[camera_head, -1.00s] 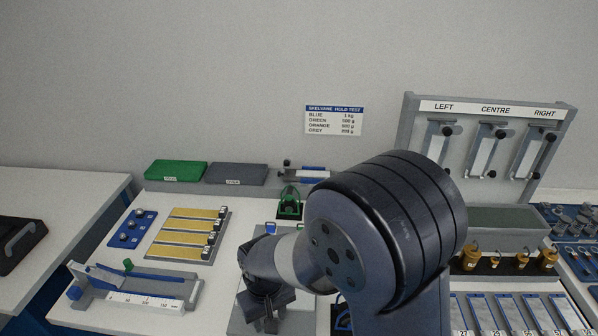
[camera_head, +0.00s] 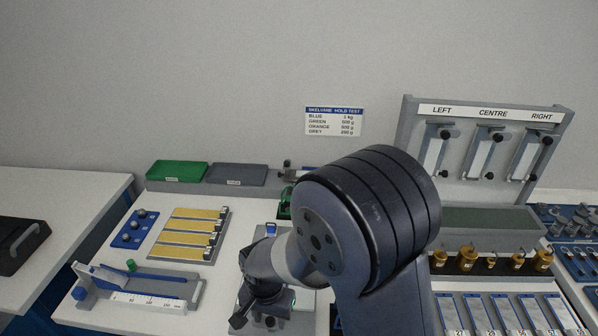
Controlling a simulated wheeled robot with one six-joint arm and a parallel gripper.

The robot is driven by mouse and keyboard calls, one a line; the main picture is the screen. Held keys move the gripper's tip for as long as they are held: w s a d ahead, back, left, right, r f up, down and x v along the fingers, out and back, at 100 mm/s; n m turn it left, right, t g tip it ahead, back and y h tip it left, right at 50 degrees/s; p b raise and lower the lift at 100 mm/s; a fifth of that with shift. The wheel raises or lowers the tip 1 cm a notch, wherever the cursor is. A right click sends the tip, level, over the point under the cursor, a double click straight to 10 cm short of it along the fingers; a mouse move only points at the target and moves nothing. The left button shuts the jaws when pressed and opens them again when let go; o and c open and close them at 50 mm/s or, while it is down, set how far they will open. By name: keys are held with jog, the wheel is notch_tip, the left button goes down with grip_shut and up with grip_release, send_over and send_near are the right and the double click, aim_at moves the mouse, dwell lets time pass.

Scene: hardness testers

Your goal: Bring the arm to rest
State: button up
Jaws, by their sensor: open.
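My arm stands large in the middle of the head view, with its thick dark joint in front of the bench. My gripper (camera_head: 254,322) is at the lower middle, pointing down over the bench. It is open, and its fingertips are partly cut off or hard to make out. I see nothing held in it. A grey plate or fixture lies beneath and beside it, mostly hidden by the gripper.
Left of my gripper is a ruler fixture (camera_head: 150,301). Behind it are a blue tray (camera_head: 134,229) and brass strips (camera_head: 188,238). Green (camera_head: 179,171) and grey (camera_head: 237,174) trays stand at the back. Brass weights (camera_head: 467,257) and a labelled rack (camera_head: 490,113) are on the right.

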jog(key=shift+m, duration=0.4)
jog(key=shift+r, duration=1.4)
